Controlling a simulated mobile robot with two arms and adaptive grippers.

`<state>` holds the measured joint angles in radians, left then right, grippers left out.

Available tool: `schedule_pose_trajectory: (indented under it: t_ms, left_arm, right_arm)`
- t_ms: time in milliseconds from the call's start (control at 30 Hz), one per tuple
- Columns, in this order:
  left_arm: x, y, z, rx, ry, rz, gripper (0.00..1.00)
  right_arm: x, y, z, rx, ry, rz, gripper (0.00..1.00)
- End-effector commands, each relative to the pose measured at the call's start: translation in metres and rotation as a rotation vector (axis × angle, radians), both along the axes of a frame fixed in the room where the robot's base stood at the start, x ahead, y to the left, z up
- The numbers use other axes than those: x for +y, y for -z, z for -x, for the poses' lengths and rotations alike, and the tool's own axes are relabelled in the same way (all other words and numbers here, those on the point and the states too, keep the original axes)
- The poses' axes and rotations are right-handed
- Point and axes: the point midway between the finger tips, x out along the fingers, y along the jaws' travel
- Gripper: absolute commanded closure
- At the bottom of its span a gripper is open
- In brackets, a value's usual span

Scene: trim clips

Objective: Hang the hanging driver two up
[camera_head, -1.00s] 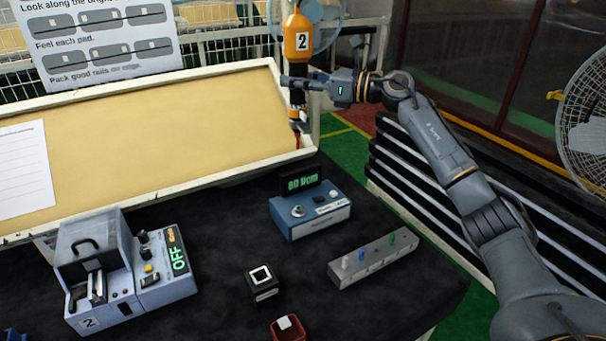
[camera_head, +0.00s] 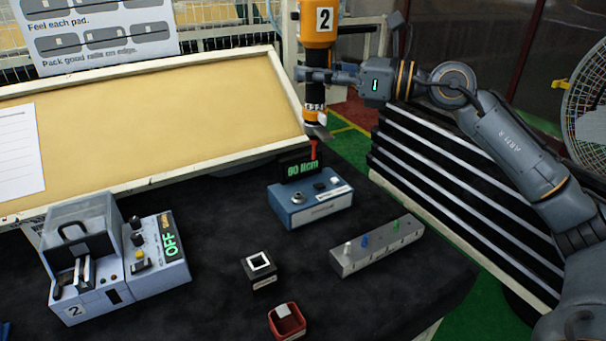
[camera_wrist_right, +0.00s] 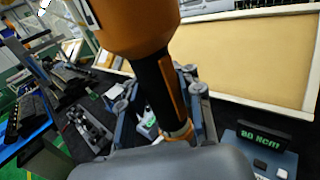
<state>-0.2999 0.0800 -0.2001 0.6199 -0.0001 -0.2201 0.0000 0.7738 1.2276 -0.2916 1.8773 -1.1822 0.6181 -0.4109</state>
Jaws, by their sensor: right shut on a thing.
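The hanging driver two is the orange and black tool (camera_head: 316,28) with a white "2" label, upright at the top of the head view. My right gripper (camera_head: 312,77) is shut around its black grip, with the orange head above and the orange collar and tip below. The driver's lower end is in front of the board's right corner, above the blue torque meter. In the right wrist view the driver (camera_wrist_right: 158,75) stands between the gripper fingers (camera_wrist_right: 165,115). The hook or line above the driver is out of view. My left gripper is not in view.
A blue meter (camera_head: 310,204) reading "80 Ncm" stands below the driver. A grey block with coloured bits (camera_head: 376,249), a small black box (camera_head: 259,272), a red cup (camera_head: 287,322) and a machine marked "OFF" (camera_head: 150,255) stand on the dark table. A tilted tan board (camera_head: 150,120) lies behind.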

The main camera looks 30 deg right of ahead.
Motion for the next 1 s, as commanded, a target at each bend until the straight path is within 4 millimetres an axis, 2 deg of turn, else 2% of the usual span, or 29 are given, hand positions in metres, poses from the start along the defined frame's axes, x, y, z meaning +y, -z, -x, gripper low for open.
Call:
schedule_pose_trajectory:
  t_ms: [100, 167, 333, 967, 1000]
  left_arm:
    - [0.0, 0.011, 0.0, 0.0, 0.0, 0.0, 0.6]
    - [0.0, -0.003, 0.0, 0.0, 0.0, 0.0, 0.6]
    - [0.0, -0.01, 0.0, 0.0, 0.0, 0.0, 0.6]
    - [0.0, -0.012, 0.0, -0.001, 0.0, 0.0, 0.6]
    - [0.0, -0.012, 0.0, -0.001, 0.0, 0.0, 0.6]
  right_arm:
    - [0.004, 0.004, 0.011, -0.001, -0.002, 0.004, 1.0]
    - [0.003, -0.01, 0.01, 0.001, -0.001, 0.001, 1.0]
    - [0.003, -0.018, 0.01, 0.0, -0.001, 0.0, 1.0]
    - [0.003, -0.02, 0.009, 0.0, -0.001, 0.0, 1.0]
    - [0.003, -0.02, 0.009, 0.0, -0.001, 0.0, 0.65]
